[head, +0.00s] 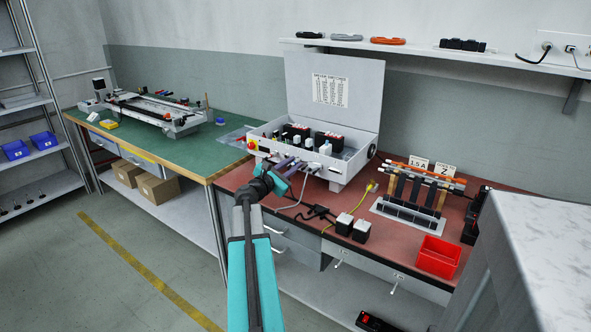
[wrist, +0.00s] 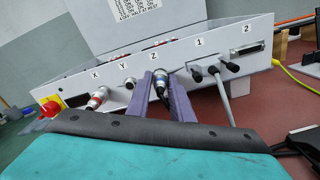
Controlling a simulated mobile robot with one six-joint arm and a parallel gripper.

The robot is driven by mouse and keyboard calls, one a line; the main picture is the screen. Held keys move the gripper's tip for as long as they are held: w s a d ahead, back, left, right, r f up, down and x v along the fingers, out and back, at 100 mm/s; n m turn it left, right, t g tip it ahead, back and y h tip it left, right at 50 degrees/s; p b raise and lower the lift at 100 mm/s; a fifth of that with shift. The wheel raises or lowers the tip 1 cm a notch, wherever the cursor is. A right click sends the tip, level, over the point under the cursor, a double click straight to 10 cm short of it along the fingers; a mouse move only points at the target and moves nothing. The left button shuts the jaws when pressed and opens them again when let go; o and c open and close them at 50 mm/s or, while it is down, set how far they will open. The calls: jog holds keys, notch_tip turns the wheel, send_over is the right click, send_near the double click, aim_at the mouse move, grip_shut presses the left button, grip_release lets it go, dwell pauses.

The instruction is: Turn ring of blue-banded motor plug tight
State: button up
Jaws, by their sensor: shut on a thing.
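The white control box (head: 270,155) stands on the red bench with its lid up. Its front panel shows in the wrist view (wrist: 215,57), with ports marked X, Y, Z, 1 and 2. The blue-banded motor plug (wrist: 162,78) sits at the Z port, a silver body partly hidden by my fingers. My gripper (wrist: 161,82) has its purple fingers on either side of this plug and is shut on it. In the head view my gripper (head: 287,164) reaches the panel front and hides the plug. A red-banded plug (wrist: 97,98) is at X.
A grey cable plug with black thumbscrews (wrist: 205,70) is at port 1, close right of my fingers. A red knob (wrist: 49,108) is at the panel's left. A red bin (head: 437,258) and black-and-white blocks stand on the bench.

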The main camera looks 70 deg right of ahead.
jog(key=shift+s+f+m+b, duration=0.15)
jog(key=shift+m+b, duration=1.45)
jog(key=shift+b, duration=0.5)
jog(key=shift+r+m+b, duration=0.2)
jog(key=shift+m+b, duration=0.15)
jog(key=shift+m, duration=0.05)
jog(key=o, duration=0.7)
jog(key=shift+c, duration=0.2)
jog(key=shift+a, duration=0.2)
jog(key=shift+v, duration=2.9)
jog(key=shift+d, duration=0.1)
